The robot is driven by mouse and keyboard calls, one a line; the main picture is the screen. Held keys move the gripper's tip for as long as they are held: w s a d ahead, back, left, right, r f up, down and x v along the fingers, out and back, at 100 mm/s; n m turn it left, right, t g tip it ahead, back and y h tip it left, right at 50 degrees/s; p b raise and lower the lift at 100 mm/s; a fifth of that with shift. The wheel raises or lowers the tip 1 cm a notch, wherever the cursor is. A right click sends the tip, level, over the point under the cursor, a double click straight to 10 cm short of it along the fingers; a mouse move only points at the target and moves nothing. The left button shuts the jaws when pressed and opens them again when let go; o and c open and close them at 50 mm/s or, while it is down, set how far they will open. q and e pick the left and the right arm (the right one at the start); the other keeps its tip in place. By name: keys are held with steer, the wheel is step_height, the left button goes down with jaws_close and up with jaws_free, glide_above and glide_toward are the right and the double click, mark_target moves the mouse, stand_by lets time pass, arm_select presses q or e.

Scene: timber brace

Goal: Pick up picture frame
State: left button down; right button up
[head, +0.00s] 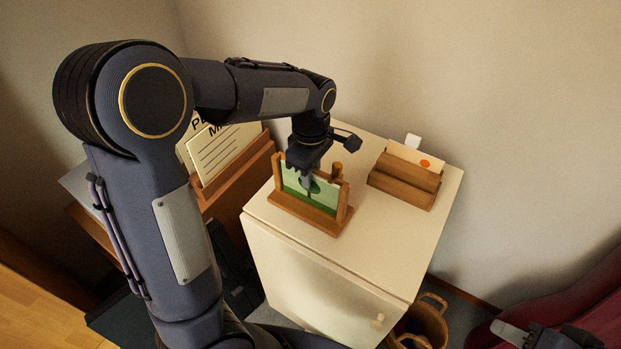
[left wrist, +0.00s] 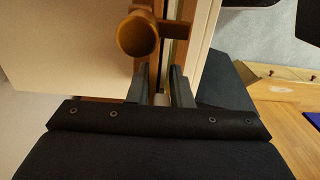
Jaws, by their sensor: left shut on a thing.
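The picture frame (head: 326,190), with a green and pale picture, stands upright in a wooden stand (head: 315,219) on top of a cream cabinet. My left gripper (head: 305,181) reaches down from above and is shut on the frame's top edge, covering part of the picture. In the left wrist view, the fingers (left wrist: 160,92) stand on either side of a thin edge. A round wooden peg (left wrist: 138,36) of the stand is close beside them. My right gripper (head: 530,336) shows partly at the bottom right; its jaw opening is unclear.
A wooden holder (head: 404,186) with cards stands to the right on the cream cabinet (head: 390,245). A wooden rack (head: 238,176) with printed sheets is at the left. A basket (head: 427,320) sits on the floor. The cabinet top's front right is clear.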

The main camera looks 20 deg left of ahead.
arm_select(q)
step_height(320, 180, up, 5)
glide_above(325, 207)
steer(key=s+a, duration=0.1)
steer(key=s, duration=0.1)
steer(key=s+d+r+b, duration=0.1)
steer(key=s+d+r, duration=0.3)
steer(key=s, duration=0.5)
steer(key=w+a+f, duration=0.2)
steer(key=w, duration=0.2)
steer(key=w+a+f, duration=0.2)
steer(key=w+f, duration=0.1)
steer(key=w, duration=0.1)
steer(key=w+a+f+p, duration=0.1)
steer(key=w+a+f, duration=0.1)
steer(key=w+a, duration=0.1)
steer(key=shift+w+f, duration=0.2)
steer(key=shift+w, duration=0.2)
steer(key=shift+w+a+f, duration=0.15)
steer(key=shift+w+f, duration=0.15)
steer(key=shift+f, duration=0.15)
steer(key=shift+w+f, duration=0.15)
steer(key=shift+f, duration=1.55)
